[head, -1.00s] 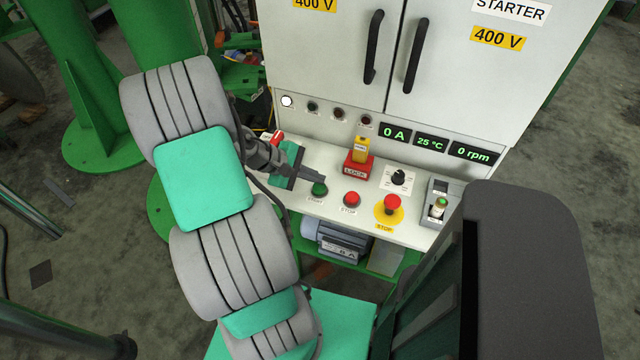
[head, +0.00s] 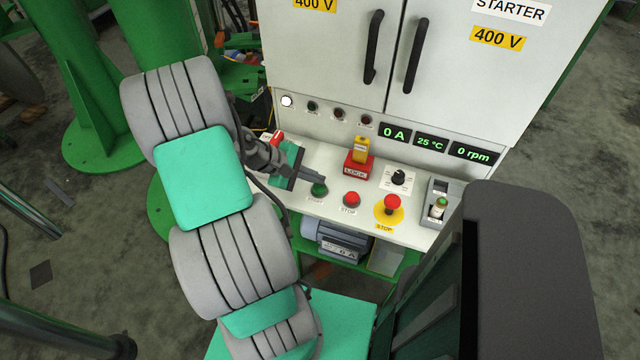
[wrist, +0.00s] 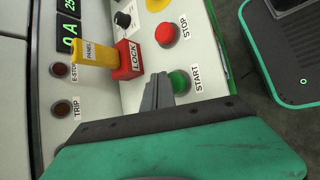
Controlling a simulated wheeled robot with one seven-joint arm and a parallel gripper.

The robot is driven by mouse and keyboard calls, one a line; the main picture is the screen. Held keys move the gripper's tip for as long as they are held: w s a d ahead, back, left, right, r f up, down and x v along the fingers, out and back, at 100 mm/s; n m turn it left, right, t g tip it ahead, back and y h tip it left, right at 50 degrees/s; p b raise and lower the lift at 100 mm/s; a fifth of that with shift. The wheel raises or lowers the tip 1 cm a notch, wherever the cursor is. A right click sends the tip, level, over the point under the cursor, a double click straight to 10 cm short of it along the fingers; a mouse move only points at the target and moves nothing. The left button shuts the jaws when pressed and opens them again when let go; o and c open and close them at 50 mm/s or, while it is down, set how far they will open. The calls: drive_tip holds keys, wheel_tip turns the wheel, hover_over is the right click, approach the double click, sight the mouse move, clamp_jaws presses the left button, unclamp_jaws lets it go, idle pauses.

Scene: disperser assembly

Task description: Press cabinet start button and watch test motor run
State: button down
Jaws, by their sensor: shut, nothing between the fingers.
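The green START button (head: 319,189) sits at the left of the white cabinet's control shelf; it also shows in the wrist view (wrist: 179,81). My gripper (head: 322,179) is shut and empty, its fingertips right at the green button. In the wrist view the closed fingers (wrist: 158,88) reach the button's edge; I cannot tell if they press it. The displays read 0 A (head: 396,133), 25 °C and 0 rpm (head: 472,154). The test motor (head: 335,237) is under the shelf, partly hidden, with no visible sign of turning. A white lamp (head: 287,101) is lit on the panel.
A red STOP button (head: 351,200), a yellow-ringed emergency stop (head: 391,204), a red LOCK block (head: 358,165) with a yellow tag and a black knob (head: 398,177) stand right of START. Cabinet door handles (head: 414,52) are above. The shelf's front edge is clear.

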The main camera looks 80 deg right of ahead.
sight(316, 187)
drive_tip(key=shift+f, duration=0.3)
drive_tip(key=shift+f+b, duration=0.45)
drive_tip(key=shift+f, duration=0.45)
idle(0.7)
drive_tip(key=shift+r, duration=0.15)
drive_tip(key=shift+r+p, duration=1.2)
drive_tip(key=shift+p, duration=0.1)
wheel_tip(316, 187, up, 5)
drive_tip(key=p, duration=0.5)
drive_tip(key=shift+r, duration=0.1)
